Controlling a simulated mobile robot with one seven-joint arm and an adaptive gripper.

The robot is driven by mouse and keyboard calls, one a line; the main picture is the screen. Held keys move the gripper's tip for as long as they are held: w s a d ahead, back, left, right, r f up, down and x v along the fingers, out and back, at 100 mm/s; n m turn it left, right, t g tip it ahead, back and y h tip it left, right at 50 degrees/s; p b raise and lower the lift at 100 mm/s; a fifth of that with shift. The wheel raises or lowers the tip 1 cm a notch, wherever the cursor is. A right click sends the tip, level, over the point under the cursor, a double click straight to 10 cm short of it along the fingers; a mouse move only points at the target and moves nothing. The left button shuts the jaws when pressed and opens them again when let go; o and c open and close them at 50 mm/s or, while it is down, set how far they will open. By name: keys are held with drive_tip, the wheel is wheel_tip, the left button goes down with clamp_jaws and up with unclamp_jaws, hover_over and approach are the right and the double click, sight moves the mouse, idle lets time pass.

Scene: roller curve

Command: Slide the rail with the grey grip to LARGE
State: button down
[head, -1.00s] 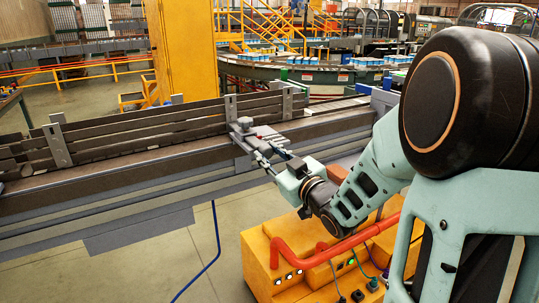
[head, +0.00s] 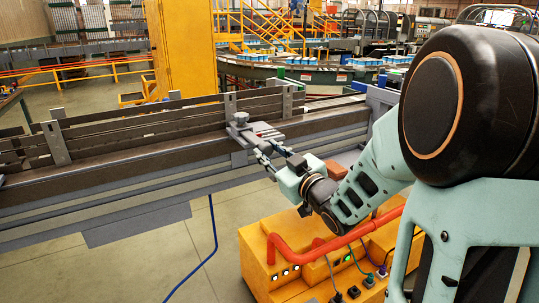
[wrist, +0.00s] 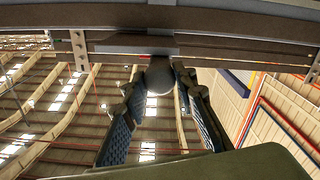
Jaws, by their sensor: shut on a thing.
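The long dark guide rail (head: 150,132) runs along the conveyor in the head view, held by upright grey brackets. A grey slide plate with a knob (head: 240,119) sits at the rail's right part and carries small red marks too small to read. My gripper (head: 263,149) reaches in from the right at the conveyor's near edge and is shut on the grey grip. In the wrist view, the round grey grip (wrist: 159,77) sits between my two ridged fingers (wrist: 155,100), just below the rail. The fingers partly hide the grip in the head view, and I cannot read a LARGE mark.
The conveyor's near side wall (head: 100,215) runs below the rail. A yellow cabinet with red piping (head: 310,250) stands on the floor below my arm. A yellow pillar (head: 185,50) rises behind the conveyor. A blue cable (head: 212,235) hangs down to the floor.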

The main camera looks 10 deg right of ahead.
drive_tip(key=shift+f, duration=0.15)
drive_tip(key=c, duration=1.8)
unclamp_jaws()
drive_tip(key=shift+s, duration=0.15)
drive_tip(key=shift+c, duration=0.2)
drive_tip(key=shift+o, duration=1.2)
drive_tip(key=shift+s+d, duration=0.1)
drive_tip(key=shift+o, duration=0.3)
drive_tip(key=v, duration=0.7)
drive_tip(key=shift+s, duration=0.15)
drive_tip(key=shift+d, duration=0.1)
